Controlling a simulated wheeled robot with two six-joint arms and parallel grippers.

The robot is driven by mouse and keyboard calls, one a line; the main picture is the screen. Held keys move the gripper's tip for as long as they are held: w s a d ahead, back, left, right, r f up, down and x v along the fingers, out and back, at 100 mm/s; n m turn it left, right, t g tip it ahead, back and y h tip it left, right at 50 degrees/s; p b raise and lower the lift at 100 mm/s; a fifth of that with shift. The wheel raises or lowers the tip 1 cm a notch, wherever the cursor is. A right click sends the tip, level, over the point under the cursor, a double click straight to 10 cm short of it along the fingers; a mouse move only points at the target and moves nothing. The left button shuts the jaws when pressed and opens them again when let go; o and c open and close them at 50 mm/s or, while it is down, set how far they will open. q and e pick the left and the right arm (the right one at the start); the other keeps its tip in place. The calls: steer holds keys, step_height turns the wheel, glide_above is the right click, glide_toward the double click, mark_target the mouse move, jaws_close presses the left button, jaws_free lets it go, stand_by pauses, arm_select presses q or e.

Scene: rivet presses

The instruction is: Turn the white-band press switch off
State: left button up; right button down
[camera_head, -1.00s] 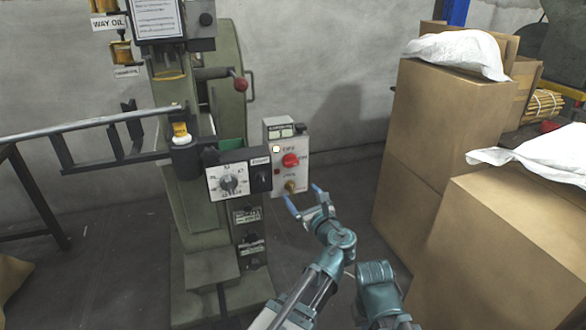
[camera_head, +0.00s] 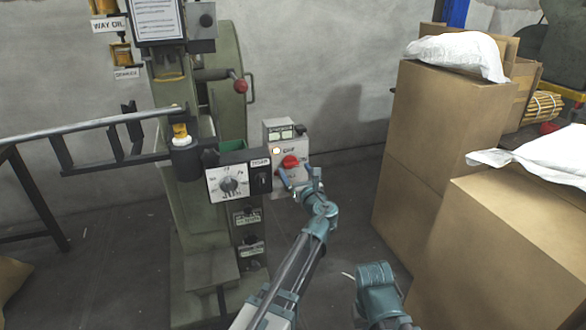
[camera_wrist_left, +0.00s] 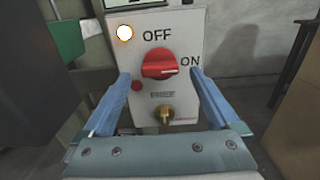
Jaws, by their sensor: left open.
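The red rotary switch (camera_head: 290,161) sits on a light grey control box beside the green press (camera_head: 228,90). In the left wrist view the red knob (camera_wrist_left: 159,64) has a pale mark pointing right, towards the ON label; OFF is printed above it. A round white lamp (camera_wrist_left: 124,33) glows at the upper left. My left gripper (camera_head: 298,174) is open in front of the box. In the wrist view its blue fingers (camera_wrist_left: 160,73) lie left and right of the knob, with a gap on each side; I cannot tell the depth.
Below the knob a brass fitting (camera_wrist_left: 166,115) sticks out. Tall cardboard boxes (camera_head: 440,150) stand on the right. Bare floor lies between them and the press.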

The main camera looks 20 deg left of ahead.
mark_target(291, 164)
arm_select(q)
steer(key=shift+x, duration=1.35)
steer(key=c, duration=1.4)
